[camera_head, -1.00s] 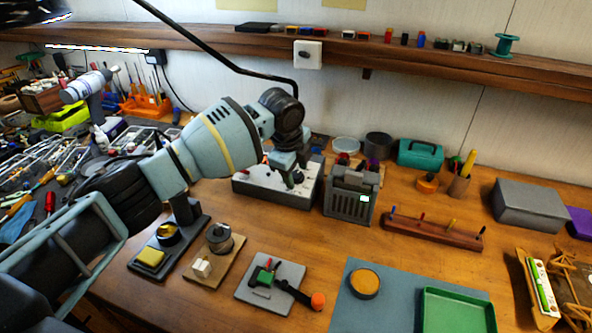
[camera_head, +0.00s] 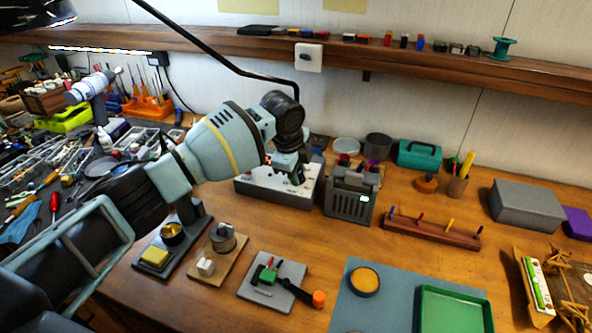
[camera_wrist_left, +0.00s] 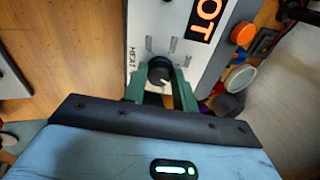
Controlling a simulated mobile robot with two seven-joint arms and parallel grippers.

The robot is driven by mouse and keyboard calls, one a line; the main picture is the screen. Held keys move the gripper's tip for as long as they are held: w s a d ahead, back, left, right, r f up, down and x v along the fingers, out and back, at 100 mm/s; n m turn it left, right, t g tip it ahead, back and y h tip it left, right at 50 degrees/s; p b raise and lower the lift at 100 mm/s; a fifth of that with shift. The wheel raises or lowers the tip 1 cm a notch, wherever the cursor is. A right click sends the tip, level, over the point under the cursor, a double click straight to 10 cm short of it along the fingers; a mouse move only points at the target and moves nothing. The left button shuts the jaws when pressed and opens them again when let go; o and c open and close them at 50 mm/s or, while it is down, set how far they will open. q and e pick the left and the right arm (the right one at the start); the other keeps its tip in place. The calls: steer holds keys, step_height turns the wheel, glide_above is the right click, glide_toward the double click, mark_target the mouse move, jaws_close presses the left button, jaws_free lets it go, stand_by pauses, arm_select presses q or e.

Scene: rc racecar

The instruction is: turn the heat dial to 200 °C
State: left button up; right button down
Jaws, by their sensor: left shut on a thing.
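The dial's box (camera_head: 258,189) stands at the back of the bench in the head view, partly hidden by my left arm. My left gripper (camera_wrist_left: 160,82) has green fingers on both sides of the dial and is shut on it. In the head view my left gripper (camera_head: 291,172) is over the box. My right gripper does not show.
A grey slotted unit with a lit display (camera_head: 350,195) stands just right of the box. A soldering stand (camera_head: 172,236) and small fixture boards are in front of it. A wooden rack (camera_head: 432,228) and a green tray (camera_head: 455,312) lie to the right.

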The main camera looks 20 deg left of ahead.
arm_select(q)
steer(key=n, duration=0.1)
steer(key=n+p, duration=0.1)
steer(key=shift+s+r+n, duration=0.1)
steer(key=shift+r+n, duration=0.15)
steer(key=shift+n, duration=0.05)
steer(key=shift+f+n+t+p, duration=0.1)
steer(key=shift+n+t+p, duration=0.3)
steer(key=shift+n, duration=0.5)
steer(key=n, duration=0.5)
steer(key=shift+f+h+p, duration=0.25)
steer(key=shift+h+p, duration=0.05)
steer(key=shift+p, duration=0.05)
steer(key=n, duration=0.5)
steer(key=shift+s+t, duration=0.1)
steer(key=shift+t, duration=0.3)
steer(key=n, duration=0.4)
steer(key=shift+n, duration=0.3)
steer(key=n, duration=0.5)
steer(key=shift+s+d+t+y, duration=0.1)
steer(key=shift+t+y, duration=0.3)
steer(key=shift+n, duration=2.4)
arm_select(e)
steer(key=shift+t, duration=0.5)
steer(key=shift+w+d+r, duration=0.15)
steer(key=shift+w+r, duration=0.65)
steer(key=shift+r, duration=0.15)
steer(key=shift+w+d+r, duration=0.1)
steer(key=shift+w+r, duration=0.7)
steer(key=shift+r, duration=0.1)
